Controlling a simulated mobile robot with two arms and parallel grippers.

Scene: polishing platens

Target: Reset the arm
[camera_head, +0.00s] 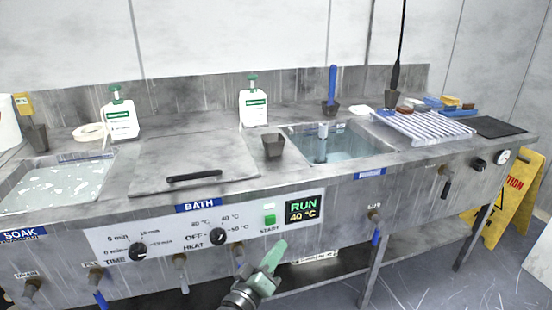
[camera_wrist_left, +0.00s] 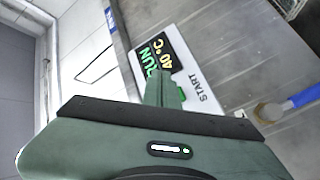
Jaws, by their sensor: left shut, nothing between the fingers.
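My left gripper (camera_head: 275,250) is shut and empty in the head view, in front of the bath's control panel, just below the green START button (camera_head: 269,219). In the left wrist view the shut fingers (camera_wrist_left: 156,85) point at the panel, and they partly cover the green button and the display. The display (camera_head: 304,209) reads RUN 40 °C in the head view. I cannot tell whether the fingertips touch the panel. My right gripper is in neither view.
The steel bench holds a foamy soak basin (camera_head: 58,187), a closed bath lid (camera_head: 195,160) and a water-filled basin (camera_head: 345,147). Knobs (camera_head: 138,251) and taps (camera_head: 375,216) stick out from the front. A yellow caution sign (camera_head: 512,205) stands at the right. The floor in front is clear.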

